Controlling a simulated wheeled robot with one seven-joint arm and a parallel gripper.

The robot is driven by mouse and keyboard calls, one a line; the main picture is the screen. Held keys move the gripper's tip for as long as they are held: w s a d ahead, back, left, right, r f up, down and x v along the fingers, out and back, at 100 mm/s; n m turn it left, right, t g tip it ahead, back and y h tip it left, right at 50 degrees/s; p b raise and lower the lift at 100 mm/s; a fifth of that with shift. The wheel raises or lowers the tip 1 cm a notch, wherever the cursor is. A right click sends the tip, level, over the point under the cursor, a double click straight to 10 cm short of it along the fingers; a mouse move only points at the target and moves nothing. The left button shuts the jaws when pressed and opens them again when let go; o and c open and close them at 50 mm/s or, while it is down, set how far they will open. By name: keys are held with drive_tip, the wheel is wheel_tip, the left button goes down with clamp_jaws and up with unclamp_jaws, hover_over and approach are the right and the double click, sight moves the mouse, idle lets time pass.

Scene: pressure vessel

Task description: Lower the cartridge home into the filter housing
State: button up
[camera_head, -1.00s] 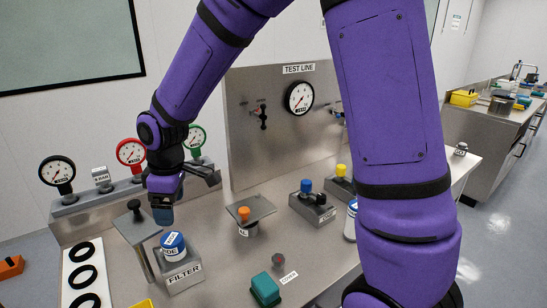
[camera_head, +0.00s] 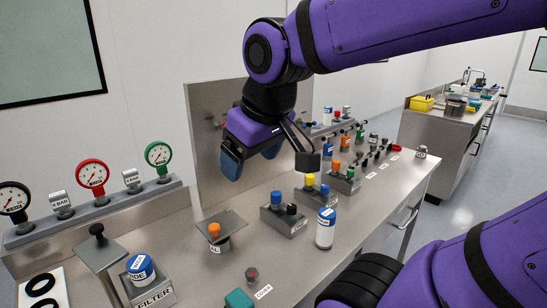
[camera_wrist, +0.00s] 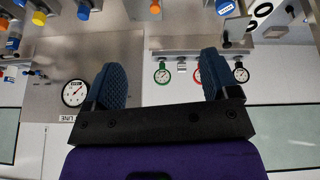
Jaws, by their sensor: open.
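The cartridge (camera_head: 140,268), white with a blue labelled top, stands upright in the filter housing (camera_head: 154,296), a grey block marked FILTER. Its blue top and a band of white body show above the housing; its lower part is hidden, so I cannot tell how deep it sits. Its blue top also shows at the top edge of the wrist view (camera_wrist: 225,6). My gripper (camera_head: 252,160) is open and empty, well up and to the right of the housing, in front of the upright panel. Its blue fingers stand wide apart in the wrist view (camera_wrist: 162,80).
A plate with a black knob (camera_head: 97,232) stands just left of the housing. An orange-knobbed plate (camera_head: 222,226) is to its right. A second white-and-blue cylinder (camera_head: 326,228) stands farther right. Gauges (camera_head: 92,175) line the back left. A green block (camera_head: 238,299) lies near the front.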

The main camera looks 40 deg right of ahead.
drive_tip(key=shift+m, duration=0.8)
drive_tip(key=s, duration=0.1)
drive_tip(key=s+d, duration=0.1)
drive_tip(key=s, duration=0.1)
drive_tip(key=shift+s+d+r, duration=0.2)
drive_tip(key=shift+s+d, duration=0.1)
drive_tip(key=shift+s, duration=0.1)
drive_tip(key=shift+c, duration=0.5)
